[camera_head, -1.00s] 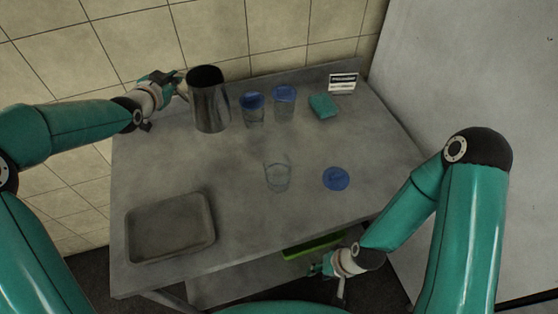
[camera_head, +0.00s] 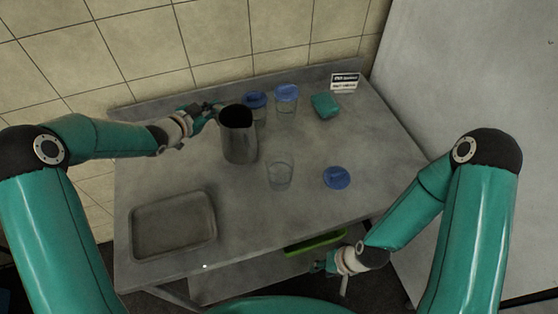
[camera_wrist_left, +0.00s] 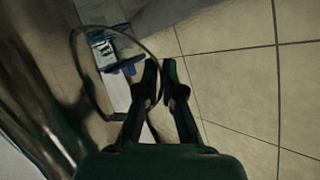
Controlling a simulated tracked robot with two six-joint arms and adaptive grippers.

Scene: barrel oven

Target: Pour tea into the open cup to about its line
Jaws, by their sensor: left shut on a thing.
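A tall metal pitcher (camera_head: 240,142) stands about upright just left of the open cup; I cannot tell if its base touches the table. My left gripper (camera_head: 214,111) is shut on the pitcher's handle, at its far left side. The pitcher's shiny wall (camera_wrist_left: 40,100) and the gripper fingers (camera_wrist_left: 163,78) show in the left wrist view. The open clear cup (camera_head: 280,174) stands upright mid-table and looks empty; its line cannot be made out. The tea inside the pitcher is not visible. My right gripper (camera_head: 325,267) is low at the table's front edge, its jaws too small to read.
Two cups with blue lids (camera_head: 255,103) (camera_head: 286,97) stand at the back. A loose blue lid (camera_head: 337,177) lies right of the open cup. A teal sponge (camera_head: 325,106), a small sign (camera_head: 345,82) and a grey tray (camera_head: 174,256) are also on the table (camera_head: 255,225).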

